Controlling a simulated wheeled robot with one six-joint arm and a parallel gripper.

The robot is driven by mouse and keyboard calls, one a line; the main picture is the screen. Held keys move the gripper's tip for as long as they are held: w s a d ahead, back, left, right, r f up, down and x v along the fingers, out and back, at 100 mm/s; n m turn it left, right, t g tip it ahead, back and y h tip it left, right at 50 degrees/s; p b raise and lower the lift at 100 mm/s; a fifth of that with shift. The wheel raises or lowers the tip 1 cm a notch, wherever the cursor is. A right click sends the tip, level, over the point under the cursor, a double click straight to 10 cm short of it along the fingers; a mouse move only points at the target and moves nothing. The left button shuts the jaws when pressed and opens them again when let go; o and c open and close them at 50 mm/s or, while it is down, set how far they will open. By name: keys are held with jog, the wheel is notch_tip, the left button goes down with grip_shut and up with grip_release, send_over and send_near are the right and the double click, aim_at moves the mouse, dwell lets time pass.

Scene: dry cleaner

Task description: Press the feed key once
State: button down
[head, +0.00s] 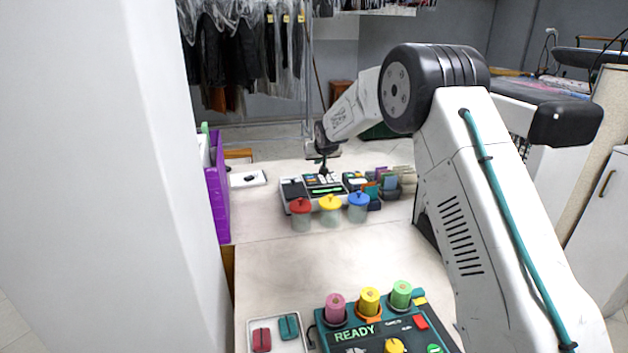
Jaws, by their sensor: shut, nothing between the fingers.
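My gripper (323,168) is at the far side of the counter, pointing down, shut and empty. It is just above a dark tray of small items (325,186); I cannot tell whether its tips touch anything. A teal machine (390,335) at the near edge shows a lit "READY" display (357,334). It carries a red key (421,322), a green button (434,348) and a yellow knob (394,345). No key can be read as the feed key; the small labels are illegible, and the machine's front is cut off by the frame.
Pink (335,309), yellow (369,301) and green (401,294) spools stand on the machine. Red, yellow and blue lidded jars (330,209) stand before the far tray. A purple bin (218,190) is at left. A pale tray (274,332) holds two pieces. The middle counter (325,260) is clear.

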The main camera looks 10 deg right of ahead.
send_over(314, 187)
jog(key=f, duration=0.6)
jog(key=shift+s+f, duration=0.2)
jog(key=shift+f, duration=0.2)
jog(key=f, duration=0.3)
jog(key=shift+w+f, duration=0.15)
jog(key=shift+w, duration=0.1)
jog(key=shift+f, duration=0.5)
